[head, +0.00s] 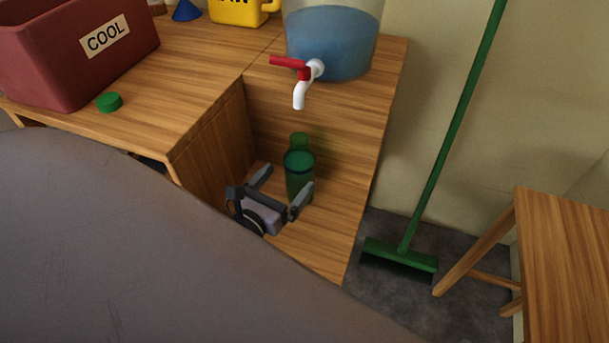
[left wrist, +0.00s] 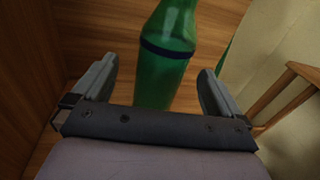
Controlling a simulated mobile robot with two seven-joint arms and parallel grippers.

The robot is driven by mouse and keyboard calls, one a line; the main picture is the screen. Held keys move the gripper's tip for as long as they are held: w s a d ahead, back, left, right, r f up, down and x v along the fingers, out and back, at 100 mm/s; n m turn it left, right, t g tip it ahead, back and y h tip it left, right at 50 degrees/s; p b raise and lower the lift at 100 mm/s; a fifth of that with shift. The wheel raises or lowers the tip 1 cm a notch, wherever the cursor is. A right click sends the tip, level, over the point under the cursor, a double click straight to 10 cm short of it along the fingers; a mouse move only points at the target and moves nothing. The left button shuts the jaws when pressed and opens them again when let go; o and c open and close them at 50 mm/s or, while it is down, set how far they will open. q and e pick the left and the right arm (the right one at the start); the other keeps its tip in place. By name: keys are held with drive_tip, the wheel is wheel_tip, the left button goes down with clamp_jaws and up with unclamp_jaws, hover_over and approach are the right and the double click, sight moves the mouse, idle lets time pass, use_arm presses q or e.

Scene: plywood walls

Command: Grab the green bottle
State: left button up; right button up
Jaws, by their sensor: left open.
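The green bottle (head: 299,175) stands upright on the lower wooden shelf, below the tap of the water container. It has a dark band around it, and it also shows in the left wrist view (left wrist: 164,62). My left gripper (head: 283,187) is open, with its two fingers pointing toward the bottle. In the left wrist view the bottle's lower body shows between and beyond the open fingers (left wrist: 157,88). I cannot tell if either finger touches it. My right gripper is not in view.
A water container (head: 330,45) with a red and white tap (head: 301,75) stands above the bottle. A red "COOL" box (head: 75,60) and green cap (head: 109,102) are on the upper table. A green broom (head: 400,255) and wooden stool (head: 565,250) stand right.

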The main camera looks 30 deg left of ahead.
sight(304, 160)
use_arm(q)
drive_tip(key=shift+w+m, duration=0.3)
drive_tip(key=shift+w, duration=0.3)
drive_tip(key=shift+w+r, duration=0.2)
drive_tip(key=shift+w, duration=2.9)
drive_tip(key=c, duration=1.3)
drive_tip(key=shift+r, duration=0.1)
drive_tip(key=shift+c, duration=1.2)
drive_tip(key=shift+r+p, duration=0.1)
drive_tip(key=shift+p, duration=0.2)
